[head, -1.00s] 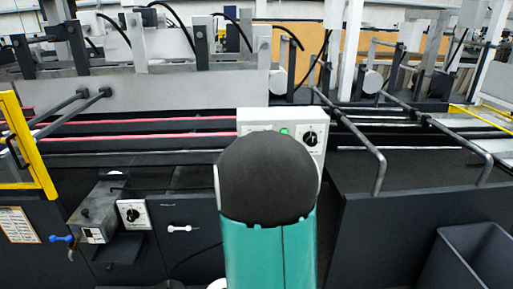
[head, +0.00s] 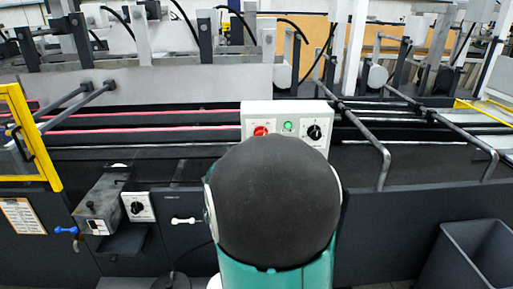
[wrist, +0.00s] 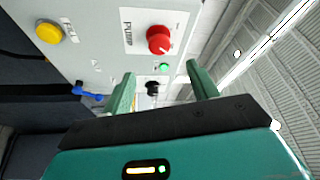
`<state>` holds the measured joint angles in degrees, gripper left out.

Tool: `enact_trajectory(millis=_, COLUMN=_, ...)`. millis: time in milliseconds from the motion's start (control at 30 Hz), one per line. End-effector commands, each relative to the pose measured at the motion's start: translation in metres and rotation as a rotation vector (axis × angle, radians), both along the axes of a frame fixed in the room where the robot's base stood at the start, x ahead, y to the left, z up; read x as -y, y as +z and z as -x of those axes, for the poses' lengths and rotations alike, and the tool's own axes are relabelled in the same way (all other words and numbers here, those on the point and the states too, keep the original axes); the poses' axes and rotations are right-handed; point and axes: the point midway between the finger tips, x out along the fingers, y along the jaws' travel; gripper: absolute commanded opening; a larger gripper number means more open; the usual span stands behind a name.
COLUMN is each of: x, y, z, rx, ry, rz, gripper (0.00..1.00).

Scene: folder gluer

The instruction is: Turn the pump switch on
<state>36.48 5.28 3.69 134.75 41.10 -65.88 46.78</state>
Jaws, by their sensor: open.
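A red rotary knob (wrist: 158,40) sits on a white plate marked PUMP in the wrist view. A pale mark on it points to the lower right of the picture. A lit green lamp (wrist: 164,68) and a black knob (wrist: 152,88) are below it. My gripper (wrist: 161,88) is open and empty, its two teal fingers apart. The black knob appears between the fingers, with no contact visible. In the head view a light panel (head: 253,112) carries a red knob (head: 261,131), a green lamp (head: 288,127) and a black knob (head: 314,132). My arm hides the gripper there.
A yellow button (wrist: 50,33) and a blue lever (wrist: 87,92) show in the wrist view. In the head view, bent grey bars (head: 370,140) stand right of the panel. A yellow frame (head: 35,135) is at left and a dark bin (head: 470,250) at lower right.

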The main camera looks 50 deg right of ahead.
Motion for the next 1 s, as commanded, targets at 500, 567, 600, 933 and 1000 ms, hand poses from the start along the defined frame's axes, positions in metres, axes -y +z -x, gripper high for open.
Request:
enact_trajectory(millis=500, x=-0.041, y=-0.005, z=0.015, rx=0.000, ry=0.000, rz=0.000, gripper=0.59)
enact_trajectory(millis=567, x=-0.041, y=-0.005, z=0.015, rx=0.000, ry=0.000, rz=0.000, gripper=0.59)
enact_trajectory(millis=600, x=-0.041, y=-0.005, z=0.015, rx=0.000, ry=0.000, rz=0.000, gripper=0.59)
enact_trajectory(millis=933, x=-0.042, y=-0.005, z=0.013, rx=-0.002, ry=0.006, rz=-0.001, gripper=0.59)
enact_trajectory(millis=1000, x=-0.047, y=-0.003, z=0.007, rx=-0.017, ry=0.036, rz=-0.010, gripper=0.59)
